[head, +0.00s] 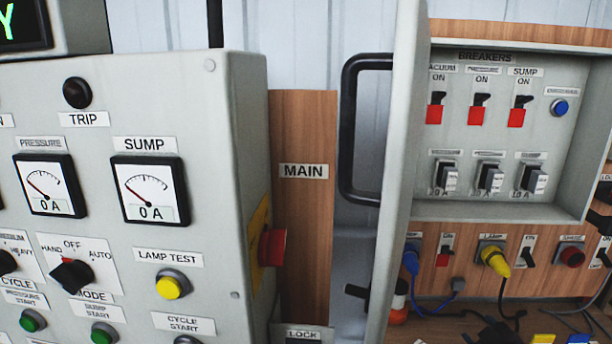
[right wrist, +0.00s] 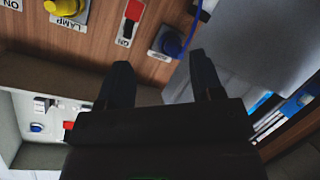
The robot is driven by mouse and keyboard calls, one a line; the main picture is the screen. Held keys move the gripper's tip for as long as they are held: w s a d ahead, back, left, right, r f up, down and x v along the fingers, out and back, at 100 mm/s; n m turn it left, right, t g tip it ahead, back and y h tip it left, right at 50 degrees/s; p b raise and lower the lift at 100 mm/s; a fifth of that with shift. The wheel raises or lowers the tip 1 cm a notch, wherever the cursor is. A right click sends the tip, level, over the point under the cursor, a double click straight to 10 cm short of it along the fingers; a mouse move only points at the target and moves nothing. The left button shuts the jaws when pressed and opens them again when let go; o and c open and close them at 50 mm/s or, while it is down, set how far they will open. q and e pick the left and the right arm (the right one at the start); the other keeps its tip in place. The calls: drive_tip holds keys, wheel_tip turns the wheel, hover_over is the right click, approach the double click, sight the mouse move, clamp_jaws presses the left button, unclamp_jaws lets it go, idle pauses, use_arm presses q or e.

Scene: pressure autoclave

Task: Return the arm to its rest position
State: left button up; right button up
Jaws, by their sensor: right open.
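My right gripper (right wrist: 161,82) shows in the right wrist view with its two dark fingers apart. Nothing is between the fingertips. Behind them are a wood panel and a grey surface. In that view the panel with plugs and switches appears upside down, with the breaker box at the lower left. I cannot make out the right gripper clearly in the head view; dark shapes at the far right edge are cut off. My left gripper is in neither view.
A grey control cabinet (head: 222,150) stands at the left, with a red knob (head: 272,247) on its side. An open grey door (head: 402,130) with a black handle (head: 347,130) juts forward beside the breaker box (head: 470,210). Blue (head: 411,260) and yellow (head: 495,262) plugs sit below.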

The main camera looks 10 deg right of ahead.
drive_tip(key=s+a+f+m, duration=0.1)
drive_tip(key=s+a+f, duration=0.3)
drive_tip(key=s+a, duration=0.2)
drive_tip(key=s+a+f+m+g+y+b, duration=0.1)
drive_tip(key=s+a+f+m, duration=0.1)
drive_tip(key=s+a+f, duration=0.2)
drive_tip(key=s+a+f+m+g, duration=0.1)
drive_tip(key=s+a+f, duration=0.3)
drive_tip(key=s+a, duration=0.6)
drive_tip(key=shift+s+a+f+m+y, duration=0.2)
drive_tip(key=shift+s+m+y, duration=0.25)
drive_tip(key=shift+s, duration=0.65)
